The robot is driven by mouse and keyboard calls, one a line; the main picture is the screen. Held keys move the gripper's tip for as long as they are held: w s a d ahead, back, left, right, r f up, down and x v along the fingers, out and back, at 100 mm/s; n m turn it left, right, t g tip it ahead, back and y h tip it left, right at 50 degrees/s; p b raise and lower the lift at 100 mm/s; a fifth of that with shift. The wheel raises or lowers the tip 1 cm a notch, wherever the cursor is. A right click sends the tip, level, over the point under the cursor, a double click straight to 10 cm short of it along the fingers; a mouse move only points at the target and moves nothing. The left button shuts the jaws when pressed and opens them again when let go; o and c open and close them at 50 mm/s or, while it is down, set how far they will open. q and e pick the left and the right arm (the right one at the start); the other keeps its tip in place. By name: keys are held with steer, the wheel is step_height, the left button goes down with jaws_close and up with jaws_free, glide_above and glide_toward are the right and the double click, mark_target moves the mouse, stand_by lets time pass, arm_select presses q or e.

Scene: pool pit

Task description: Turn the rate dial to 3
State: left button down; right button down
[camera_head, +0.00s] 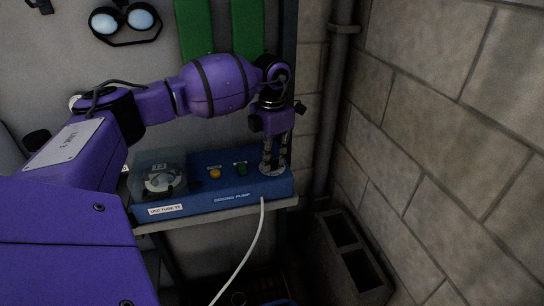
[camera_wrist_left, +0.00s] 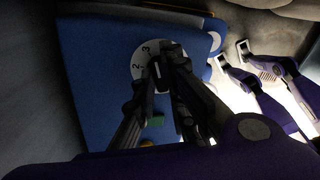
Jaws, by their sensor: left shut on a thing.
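The rate dial (camera_head: 273,172) is a pale round disc at the right end of the blue dosing pump (camera_head: 226,197). In the left wrist view the dial (camera_wrist_left: 141,58) shows the numerals 2 and 3 on its white face. My left gripper (camera_head: 271,164) points down over the dial, and its dark fingers (camera_wrist_left: 161,68) are shut on the knob at the dial's middle. The fingers hide much of the knob and part of the numbered face, so I cannot tell which number it points to. I do not make out my right gripper.
On the pump are a clear-covered pump head (camera_head: 160,183), an orange button (camera_head: 214,174) and a green one (camera_head: 241,169). A white hose (camera_head: 252,243) hangs in front. A pipe (camera_head: 333,100), brick wall (camera_head: 430,110) and hollow block (camera_head: 352,262) bound the right side.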

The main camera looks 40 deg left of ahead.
arm_select(q)
steer(key=shift+w+a+r, duration=0.15)
steer(key=shift+a+r, duration=0.05)
steer(key=shift+r, duration=0.1)
stand_by(0.5)
steer(key=c, duration=2)
jaws_free()
steer(key=shift+c, duration=0.2)
steer(key=shift+o, duration=0.9)
steer(key=shift+f, duration=0.15)
step_height(320, 180, up, 12)
